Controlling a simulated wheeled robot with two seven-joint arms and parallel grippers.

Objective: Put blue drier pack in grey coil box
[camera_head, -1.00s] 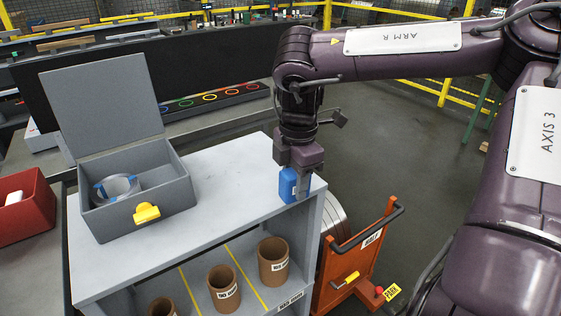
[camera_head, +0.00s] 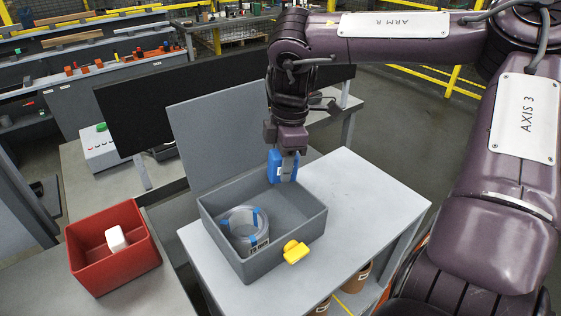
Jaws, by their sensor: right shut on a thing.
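The blue drier pack (camera_head: 275,164) is held in my right gripper (camera_head: 286,166), which is shut on it. The pack hangs upright at the back right part of the grey coil box (camera_head: 290,232), and its lower end overlaps the box's back wall in the picture. I cannot tell its exact height over the rim. The box stands on the grey bench with its lid (camera_head: 215,125) raised and a yellow latch (camera_head: 295,252) on its front. A steel strip coil with blue tape (camera_head: 246,228) lies in its left part; the right part is bare. My left gripper is not in view.
A red bin (camera_head: 118,262) with a white block (camera_head: 116,238) stands on a surface at the left. The bench top (camera_head: 375,190) is clear to the right of the box. Brown tubes (camera_head: 357,277) stand on the shelf below.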

